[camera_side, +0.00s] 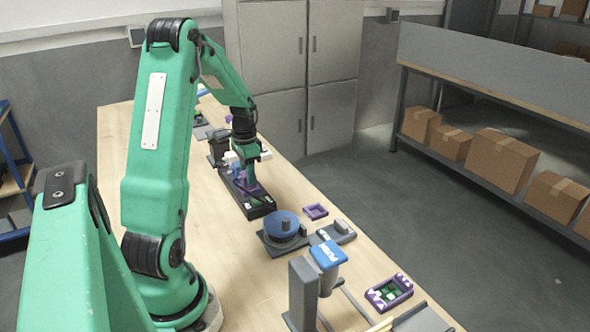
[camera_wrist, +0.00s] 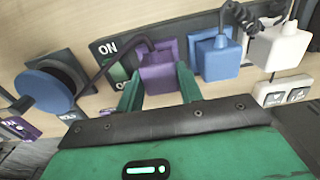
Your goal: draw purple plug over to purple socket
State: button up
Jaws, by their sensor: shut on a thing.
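My gripper (camera_wrist: 158,80) is shut on the purple plug (camera_wrist: 157,72), one green finger on each side of its block. A dark cord runs from the plug toward the left in the wrist view. The plug is over or against a dark panel (camera_wrist: 107,48) marked ON; I cannot tell whether it touches. A blue plug (camera_wrist: 218,60) and a white plug (camera_wrist: 284,48) stand to its right. In the side view my gripper (camera_side: 251,180) points down at the black strip (camera_side: 262,210), with purple (camera_side: 240,184) showing beside it.
A blue round knob (camera_side: 282,224) on a grey base stands near the strip's front end. A blue-topped device (camera_side: 328,254) and a purple tray (camera_side: 372,294) are nearer. Bare wood (camera_side: 240,265) lies left of the knob.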

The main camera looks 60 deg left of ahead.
jog(key=shift+f, duration=0.15)
jog(key=o, duration=1.2)
jog(key=shift+r, duration=3.5)
